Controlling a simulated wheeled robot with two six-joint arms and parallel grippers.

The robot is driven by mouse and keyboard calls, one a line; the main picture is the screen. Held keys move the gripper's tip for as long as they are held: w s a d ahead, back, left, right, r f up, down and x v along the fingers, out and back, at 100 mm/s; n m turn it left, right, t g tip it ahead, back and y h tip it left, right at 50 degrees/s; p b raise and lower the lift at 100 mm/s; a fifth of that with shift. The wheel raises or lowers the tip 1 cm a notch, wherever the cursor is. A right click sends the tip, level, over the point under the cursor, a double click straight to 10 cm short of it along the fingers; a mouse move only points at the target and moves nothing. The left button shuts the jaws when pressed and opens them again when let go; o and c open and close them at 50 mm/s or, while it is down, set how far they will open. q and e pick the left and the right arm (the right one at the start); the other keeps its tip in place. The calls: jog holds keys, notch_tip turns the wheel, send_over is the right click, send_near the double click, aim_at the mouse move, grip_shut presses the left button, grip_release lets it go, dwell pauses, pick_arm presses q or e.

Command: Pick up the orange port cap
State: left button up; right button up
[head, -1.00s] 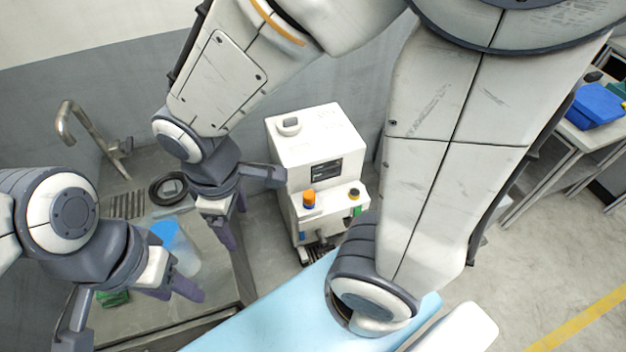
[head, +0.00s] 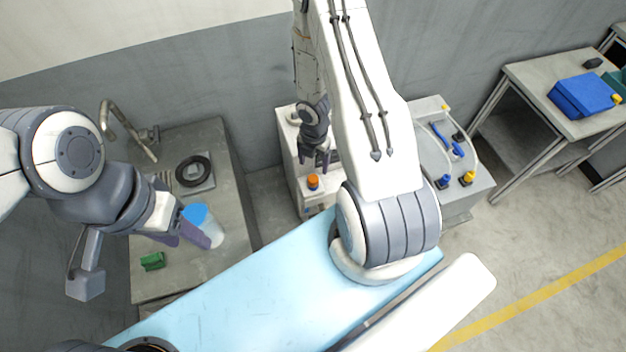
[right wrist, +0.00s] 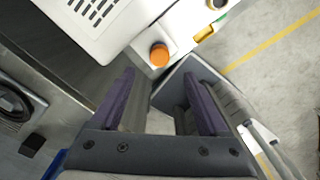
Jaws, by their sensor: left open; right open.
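The orange port cap (head: 313,182) sits upright on the front ledge of the white machine (head: 287,130) in the head view. In the right wrist view the orange cap (right wrist: 159,54) lies beyond the fingertips, near the middle between them. My right gripper (head: 317,161) is open and empty, just behind the cap in the head picture and apart from it; its purple fingers (right wrist: 158,88) show in the wrist view. My left gripper (head: 186,232) is at the left over the metal counter, by a clear container with a blue top (head: 197,216). It is open; whether it touches the container is unclear.
A metal counter (head: 225,190) with a tap (head: 125,125), a black ring (head: 193,170) and a green block (head: 152,261) stands left. A second white unit (head: 470,190) with blue and yellow fittings stands right of my right arm. A table (head: 540,75) holds blue boxes (head: 583,96).

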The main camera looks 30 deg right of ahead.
aim_at(313, 178)
jog(key=shift+f+b, duration=4.25)
jog(key=shift+f, duration=0.5)
jog(key=shift+r, duration=0.1)
grip_shut()
